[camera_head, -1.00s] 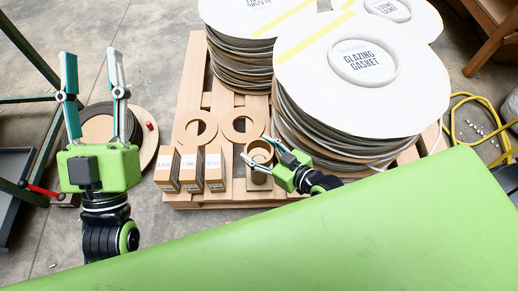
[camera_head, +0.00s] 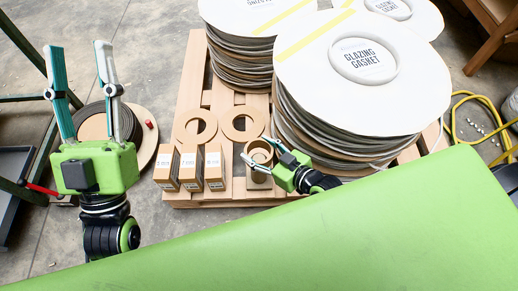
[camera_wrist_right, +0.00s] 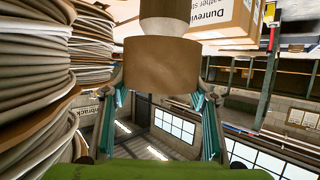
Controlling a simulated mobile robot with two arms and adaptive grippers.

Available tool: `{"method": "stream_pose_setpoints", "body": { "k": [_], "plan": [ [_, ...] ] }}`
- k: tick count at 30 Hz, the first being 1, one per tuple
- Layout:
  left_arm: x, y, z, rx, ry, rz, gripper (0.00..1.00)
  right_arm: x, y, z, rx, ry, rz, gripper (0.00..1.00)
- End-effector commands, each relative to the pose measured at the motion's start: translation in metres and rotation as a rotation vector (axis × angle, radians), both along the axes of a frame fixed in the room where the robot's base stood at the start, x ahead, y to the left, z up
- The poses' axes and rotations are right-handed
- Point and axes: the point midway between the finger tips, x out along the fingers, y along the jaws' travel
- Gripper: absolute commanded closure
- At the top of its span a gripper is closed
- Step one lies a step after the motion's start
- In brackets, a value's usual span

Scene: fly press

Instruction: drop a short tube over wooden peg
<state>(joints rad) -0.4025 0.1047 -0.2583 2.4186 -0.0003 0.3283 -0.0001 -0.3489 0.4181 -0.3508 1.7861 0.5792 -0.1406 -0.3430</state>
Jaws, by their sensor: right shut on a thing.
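My right gripper (camera_head: 247,150) is shut on a short brown cardboard tube (camera_head: 258,176), low over the near edge of the pallet. The right wrist view shows the tube (camera_wrist_right: 163,66) between the two fingertips (camera_wrist_right: 160,80). In that view, which appears upside down, a brown cylinder with a pale end (camera_wrist_right: 165,25), probably the wooden peg, lines up with the tube and meets its edge. I cannot tell how far the peg is inside the tube. My left gripper (camera_head: 79,68) is open and empty, fingers upward, at the left.
Three small cartons (camera_head: 191,168) stand left of the tube. Two flat cardboard rings (camera_head: 196,127) lie behind. Tall stacks of gasket coils (camera_head: 362,95) fill the pallet's back right. A dark coil (camera_head: 126,118) lies on the floor near my left gripper. A green surface (camera_head: 330,235) spans the front.

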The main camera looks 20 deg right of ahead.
Motion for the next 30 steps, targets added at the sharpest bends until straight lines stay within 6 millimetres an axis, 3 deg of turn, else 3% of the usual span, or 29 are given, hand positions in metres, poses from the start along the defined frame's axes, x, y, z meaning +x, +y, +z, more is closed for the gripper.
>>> {"method": "stream_pose_setpoints", "body": {
  "k": [30],
  "plan": [
    [0.014,-0.002,-0.018,0.027,0.103,0.006,0.60,0.000,0.000,0.000,-0.001,0.000,0.000,0.65]
  ]
}}
